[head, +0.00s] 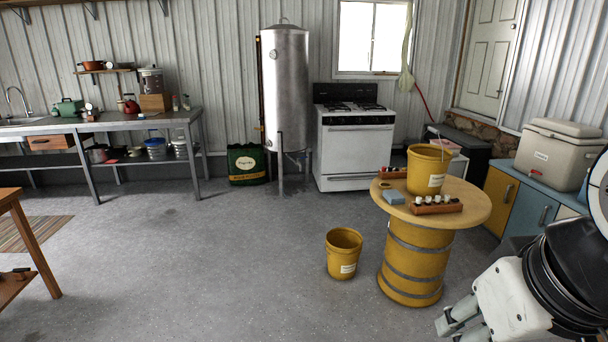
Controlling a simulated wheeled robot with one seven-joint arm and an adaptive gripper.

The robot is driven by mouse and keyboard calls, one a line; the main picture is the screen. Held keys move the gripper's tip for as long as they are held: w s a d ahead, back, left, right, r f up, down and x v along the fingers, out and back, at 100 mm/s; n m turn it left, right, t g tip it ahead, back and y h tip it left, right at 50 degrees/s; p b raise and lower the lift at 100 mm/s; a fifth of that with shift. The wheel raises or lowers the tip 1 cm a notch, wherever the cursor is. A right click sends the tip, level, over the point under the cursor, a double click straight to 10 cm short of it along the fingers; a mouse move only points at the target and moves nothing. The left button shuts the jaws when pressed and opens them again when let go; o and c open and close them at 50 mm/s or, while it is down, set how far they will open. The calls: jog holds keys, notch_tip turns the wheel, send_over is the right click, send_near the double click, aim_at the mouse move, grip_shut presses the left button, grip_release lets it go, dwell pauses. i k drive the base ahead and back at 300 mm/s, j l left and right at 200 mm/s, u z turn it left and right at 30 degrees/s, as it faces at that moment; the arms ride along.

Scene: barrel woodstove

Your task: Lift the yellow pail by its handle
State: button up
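Two yellow pails are in the head view. One yellow pail (428,170) stands upright on the round barrel table, with a white label on its front. A thin grey upright piece shows at its rim; I cannot tell if it is the handle. The other yellow pail (344,254) stands upright on the floor left of the barrel, open at the top, with a white label. No raised handle is clear on it. My gripper (453,326) is at the bottom right, apart from both pails. Its grey fingers look spread with nothing between them.
The round table (474,196) on a banded yellow barrel also bears a blue block (393,197) and a tray of small jars (435,206). Yellow and blue cabinets with a cooler (560,152) stand at the right. A white stove (354,145) stands behind. The floor at centre is clear.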

aim_at(427, 170)
jog(key=i, duration=1.85)
jog(key=i+z, duration=0.1)
jog(key=i, duration=0.35)
jog(key=i+j+z, duration=0.1)
jog(key=i, duration=0.3)
jog(key=i+j+z, duration=0.1)
jog(key=i, duration=0.3)
jog(key=i+j+z, duration=0.1)
jog(key=i+j, duration=0.2)
jog(key=i, duration=0.15)
jog(key=i+j+z, duration=0.25)
jog(key=i+z, duration=0.2)
